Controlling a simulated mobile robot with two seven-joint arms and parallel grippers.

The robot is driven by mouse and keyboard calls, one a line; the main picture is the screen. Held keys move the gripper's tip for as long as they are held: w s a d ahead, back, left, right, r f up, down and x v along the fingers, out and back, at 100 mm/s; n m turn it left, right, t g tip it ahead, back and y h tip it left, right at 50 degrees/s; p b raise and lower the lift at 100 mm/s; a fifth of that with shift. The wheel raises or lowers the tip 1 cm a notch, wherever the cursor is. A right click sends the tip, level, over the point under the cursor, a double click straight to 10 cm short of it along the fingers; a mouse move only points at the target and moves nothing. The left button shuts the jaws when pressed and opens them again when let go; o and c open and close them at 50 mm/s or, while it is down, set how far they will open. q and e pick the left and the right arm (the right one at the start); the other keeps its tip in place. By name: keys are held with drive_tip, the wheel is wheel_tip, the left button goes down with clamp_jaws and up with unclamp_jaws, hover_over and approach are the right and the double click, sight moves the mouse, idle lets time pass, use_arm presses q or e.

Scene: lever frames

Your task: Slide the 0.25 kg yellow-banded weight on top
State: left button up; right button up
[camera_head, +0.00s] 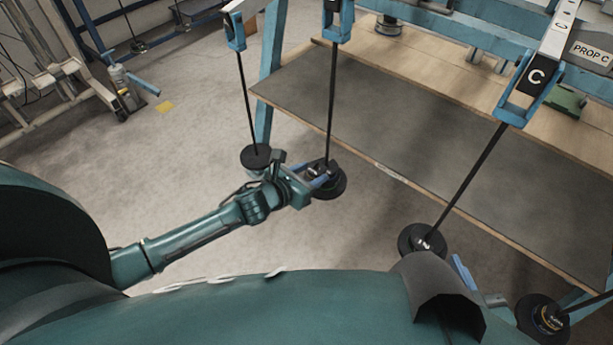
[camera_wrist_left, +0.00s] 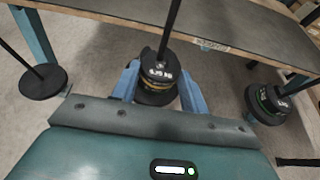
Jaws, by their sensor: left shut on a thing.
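The yellow-banded weight (camera_wrist_left: 158,76) is a small black slotted disc with a thin yellow edge, around a hanging rod (camera_head: 332,100). My left gripper (camera_head: 323,178) is shut on it; the blue fingers flank it in the left wrist view (camera_wrist_left: 160,88). Wider black discs (camera_head: 334,190) lie just below it on the same rod; I cannot tell whether the weight touches them. In the head view the gripper covers much of the weight. A blue and grey piece that looks like my right gripper (camera_head: 476,286) shows at lower right, mostly hidden, its jaws unclear.
A left rod carries one black disc (camera_head: 256,157). Rod C's black stack (camera_head: 422,241) hangs to the right, and another stack (camera_head: 542,318) at the lower right corner. The bench with a grey mat (camera_head: 400,120) stands behind the rods. Open floor (camera_head: 190,160) lies left.

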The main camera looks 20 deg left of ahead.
sight(319, 167)
use_arm(q)
drive_tip(key=shift+w+d+r, duration=0.1)
drive_tip(key=shift+w, duration=0.15)
drive_tip(key=shift+w, duration=0.1)
idle(0.3)
drive_tip(key=shift+w+d, duration=0.2)
drive_tip(key=shift+w, duration=0.3)
drive_tip(key=shift+w+d, duration=0.15)
drive_tip(key=shift+w, duration=0.3)
drive_tip(key=shift+w+d, duration=0.2)
drive_tip(key=shift+w, duration=0.4)
idle(0.5)
drive_tip(key=shift+f+b, duration=0.35)
drive_tip(key=shift+f, duration=0.15)
idle(0.4)
drive_tip(key=o, duration=1)
drive_tip(key=shift+o, duration=0.2)
